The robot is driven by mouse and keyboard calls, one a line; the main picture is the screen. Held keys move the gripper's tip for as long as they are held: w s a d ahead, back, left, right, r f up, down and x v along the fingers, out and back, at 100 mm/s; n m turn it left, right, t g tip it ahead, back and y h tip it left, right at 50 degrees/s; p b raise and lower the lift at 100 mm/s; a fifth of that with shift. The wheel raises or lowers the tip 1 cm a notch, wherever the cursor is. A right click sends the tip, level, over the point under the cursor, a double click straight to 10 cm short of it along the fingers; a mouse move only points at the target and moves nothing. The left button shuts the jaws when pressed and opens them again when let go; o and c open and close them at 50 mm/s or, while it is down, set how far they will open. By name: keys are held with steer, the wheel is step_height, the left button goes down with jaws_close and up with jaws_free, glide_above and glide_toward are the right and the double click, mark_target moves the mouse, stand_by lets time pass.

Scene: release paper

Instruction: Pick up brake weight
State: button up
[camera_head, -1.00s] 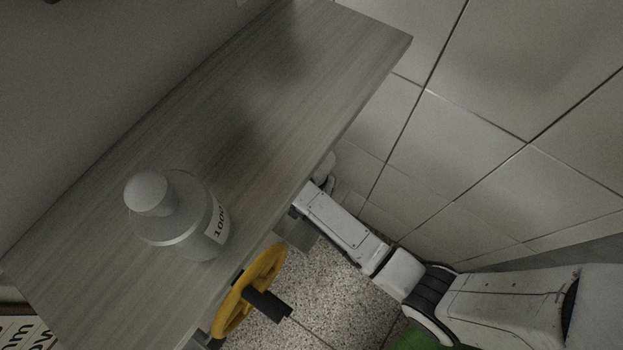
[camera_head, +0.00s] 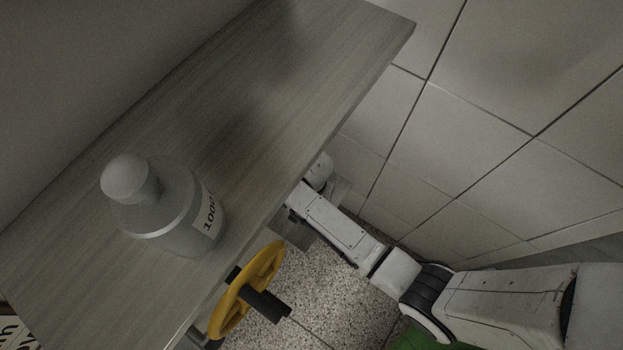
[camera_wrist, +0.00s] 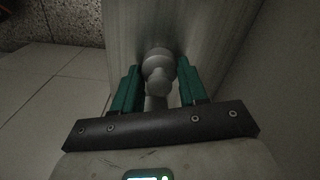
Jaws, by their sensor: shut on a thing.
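A grey weight with a round knob (camera_wrist: 157,66) shows between the two green fingers of my gripper (camera_wrist: 158,76) in the wrist view. My gripper is shut on it. In the head view my white arm reaches to the shelf's right edge, and a rounded pale shape (camera_head: 319,171) shows there; my fingers cannot be made out. A larger grey weight (camera_head: 170,220) marked "1000" stands upright on the wood-grain shelf (camera_head: 250,110), apart from my arm.
A yellow handwheel (camera_head: 247,290) with a dark handle is below the shelf's lower right edge. Pale tiles (camera_head: 460,130) lie to the right of the shelf. A speckled floor (camera_head: 310,300) shows below. A lettered sign (camera_head: 15,331) is at the lower left.

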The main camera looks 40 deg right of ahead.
steer(key=c, duration=0.6)
steer(key=shift+c, duration=0.2)
steer(key=shift+r, duration=0.15)
